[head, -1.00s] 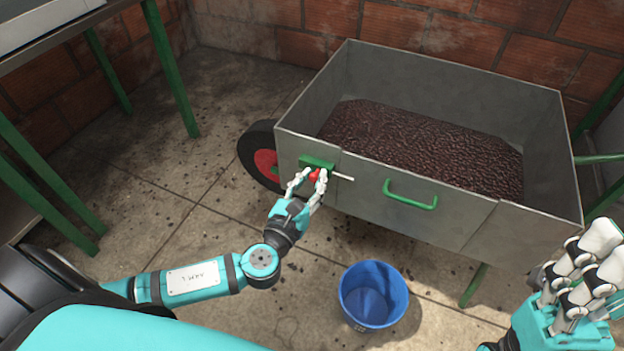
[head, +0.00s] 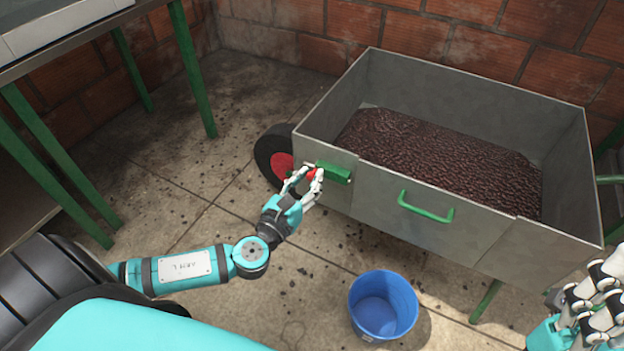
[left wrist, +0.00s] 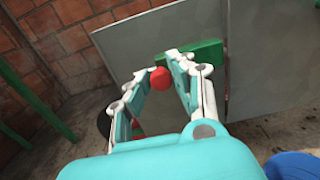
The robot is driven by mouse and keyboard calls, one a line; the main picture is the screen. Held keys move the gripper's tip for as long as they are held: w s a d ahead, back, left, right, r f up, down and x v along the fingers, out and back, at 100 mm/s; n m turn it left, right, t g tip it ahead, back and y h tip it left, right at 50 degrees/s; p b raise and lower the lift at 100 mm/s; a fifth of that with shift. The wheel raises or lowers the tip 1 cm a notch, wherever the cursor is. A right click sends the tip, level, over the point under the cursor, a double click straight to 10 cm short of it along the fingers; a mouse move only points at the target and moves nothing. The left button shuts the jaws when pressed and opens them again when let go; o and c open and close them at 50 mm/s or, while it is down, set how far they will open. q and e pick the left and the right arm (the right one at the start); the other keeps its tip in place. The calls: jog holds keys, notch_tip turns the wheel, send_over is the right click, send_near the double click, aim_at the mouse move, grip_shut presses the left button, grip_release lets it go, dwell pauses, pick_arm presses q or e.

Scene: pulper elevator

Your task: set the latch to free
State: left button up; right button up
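The latch is a green housing (head: 335,172) on the left part of the cart's front wall, with a red knob (head: 311,174) at its left end. No bolt shows beyond the housing's right end. My left gripper (head: 308,176) has its fingertips at the knob, one on each side, and looks shut on it. In the left wrist view the red knob (left wrist: 160,78) sits between the fingertips, with the green housing (left wrist: 203,54) behind the right finger. My right gripper (head: 600,295) is at the lower right edge, partly cut off, away from the latch.
The grey metal cart (head: 455,245) holds dark beans (head: 440,160) and has a green handle (head: 425,207) right of the latch. A blue bucket (head: 383,303) stands on the floor in front. A green-legged table (head: 193,70) stands at the left.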

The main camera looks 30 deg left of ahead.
pick_arm(q)
jog(key=o, duration=0.5)
jog(key=shift+a, duration=0.2)
jog(key=shift+c, duration=0.2)
jog(key=s, duration=1.2)
jog(key=shift+d, duration=0.1)
